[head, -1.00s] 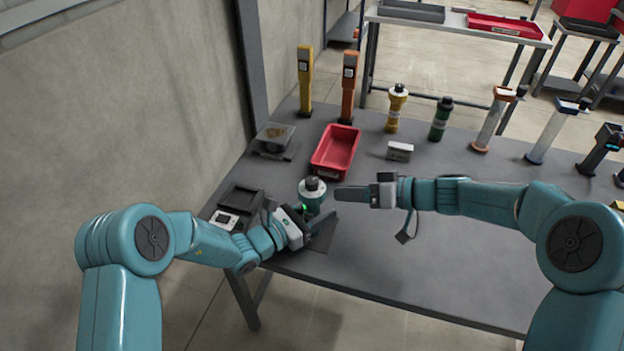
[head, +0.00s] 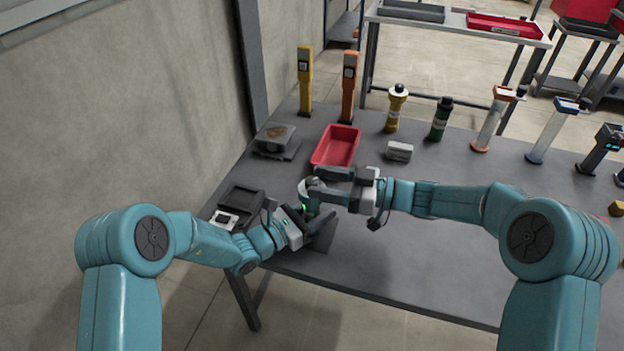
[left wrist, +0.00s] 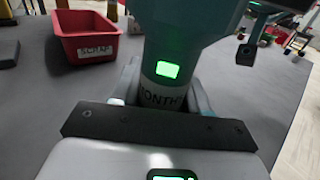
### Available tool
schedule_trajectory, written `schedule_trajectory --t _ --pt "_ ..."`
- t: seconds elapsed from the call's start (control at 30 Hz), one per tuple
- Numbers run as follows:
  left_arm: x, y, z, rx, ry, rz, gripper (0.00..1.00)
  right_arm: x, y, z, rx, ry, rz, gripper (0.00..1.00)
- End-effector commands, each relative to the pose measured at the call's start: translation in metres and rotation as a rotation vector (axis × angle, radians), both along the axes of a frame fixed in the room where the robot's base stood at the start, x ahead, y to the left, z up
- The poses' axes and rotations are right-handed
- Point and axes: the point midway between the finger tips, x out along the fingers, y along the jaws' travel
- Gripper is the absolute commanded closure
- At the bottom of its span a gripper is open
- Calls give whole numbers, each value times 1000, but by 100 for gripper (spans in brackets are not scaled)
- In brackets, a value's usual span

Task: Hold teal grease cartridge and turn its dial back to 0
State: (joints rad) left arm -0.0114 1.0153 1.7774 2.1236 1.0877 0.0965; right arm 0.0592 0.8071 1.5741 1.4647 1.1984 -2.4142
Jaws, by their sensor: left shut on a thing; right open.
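The teal grease cartridge (head: 306,196) stands upright near the table's front left, mostly hidden by my grippers in the head view. In the left wrist view its lower body (left wrist: 165,95) carries a label reading "MONTH" and a lit green window (left wrist: 167,70); its wider teal upper part is cut off at the top. My left gripper (head: 313,222) is shut on the lower body. My right gripper (head: 325,184) is open at the cartridge's top, with its fingers around or beside the dial end. The dial's marks are hidden, and I cannot tell whether the fingers touch it.
A red bin (head: 322,158) marked "SCRAP" in the left wrist view stands just behind. A scale-like device (head: 273,138) and a dark tray (head: 241,199) are at left. Yellow (head: 396,110) and green (head: 440,120) cartridges stand farther back. The table's front right is clear.

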Motion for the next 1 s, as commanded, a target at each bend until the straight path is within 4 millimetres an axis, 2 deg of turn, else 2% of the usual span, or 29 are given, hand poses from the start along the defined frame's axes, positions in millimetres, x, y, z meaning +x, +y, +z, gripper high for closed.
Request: schedule_trajectory --t 0.03,0.2,0.5,0.53,0.67,0.7,0.87,1.0 --pt "0 0 1 0 -1 0 100 1 9 0 -1 0 3 45" --pt "0 0 1 0 -1 0 100 6 24 0 -1 0 1 45" --pt "0 0 1 0 -1 0 100 7 27 0 -2 1 -1 45" --pt "0 0 1 0 -1 0 100 7 27 0 -2 1 -1 49" --pt "0 0 0 0 -1 0 100 6 27 0 -1 1 0 91" --pt "0 0 0 0 -1 0 100 6 27 0 -1 1 0 95" --pt "0 0 1 -1 -1 0 100 6 28 1 2 1 -21 96" --pt "0 0 1 -1 -1 0 100 5 28 2 5 2 -132 95"
